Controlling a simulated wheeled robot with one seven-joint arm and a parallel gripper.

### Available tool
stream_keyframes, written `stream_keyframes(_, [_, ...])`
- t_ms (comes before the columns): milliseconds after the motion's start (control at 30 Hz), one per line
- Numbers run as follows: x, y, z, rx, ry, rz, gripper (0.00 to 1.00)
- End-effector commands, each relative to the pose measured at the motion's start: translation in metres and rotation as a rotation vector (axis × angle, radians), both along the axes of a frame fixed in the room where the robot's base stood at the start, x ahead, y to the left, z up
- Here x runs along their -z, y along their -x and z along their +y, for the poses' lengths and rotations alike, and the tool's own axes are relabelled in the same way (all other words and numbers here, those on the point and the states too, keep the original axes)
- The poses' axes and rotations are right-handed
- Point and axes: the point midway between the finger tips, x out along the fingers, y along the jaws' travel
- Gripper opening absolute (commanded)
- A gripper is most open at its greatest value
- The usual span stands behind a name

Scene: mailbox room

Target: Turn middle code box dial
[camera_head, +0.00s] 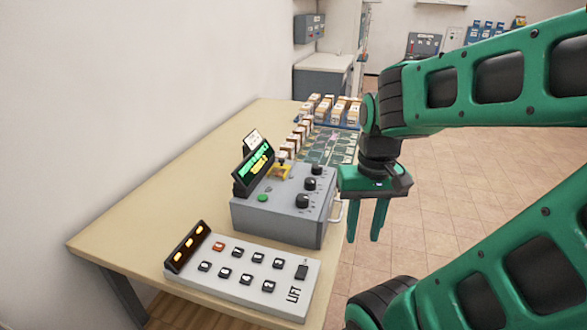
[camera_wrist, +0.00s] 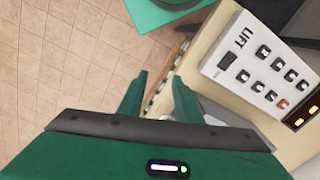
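The code box (camera_head: 284,204) is a grey box on the table with a tilted dark display (camera_head: 254,168) showing green and yellow text, a green button, and three black dials along its right side. The middle dial (camera_head: 309,184) sits between the far dial (camera_head: 316,169) and the near dial (camera_head: 302,201). My gripper (camera_head: 368,235) is to the right of the box, beyond the table edge, with its fingers pointing down, apart and empty. In the wrist view the gripper (camera_wrist: 158,95) also shows open fingers; the dials are not clearly seen there.
A LIFT keypad panel (camera_head: 250,274) with several buttons lies in front of the box; it also shows in the wrist view (camera_wrist: 255,72). Several small boxes (camera_head: 322,112) stand farther back on the table (camera_head: 130,225). Tiled floor (camera_head: 440,205) lies open at the right.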

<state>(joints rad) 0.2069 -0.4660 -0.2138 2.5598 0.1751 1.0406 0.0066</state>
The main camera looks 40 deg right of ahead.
Motion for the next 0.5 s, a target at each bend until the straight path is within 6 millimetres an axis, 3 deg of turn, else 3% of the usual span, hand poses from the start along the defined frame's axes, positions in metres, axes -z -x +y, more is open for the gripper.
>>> stream_keyframes(267, [0.000, 0.000, 0.000, 0.000, 0.000, 0.000, 0.31])
stream_keyframes(367, [-0.002, 0.002, 0.000, -0.002, 0.000, -0.002, 0.45])
stream_keyframes(400, [-0.008, 0.007, -0.001, -0.007, 0.000, -0.014, 0.45])
stream_keyframes(500, [-0.023, -0.013, -0.006, -0.037, 0.001, -0.018, 0.45])
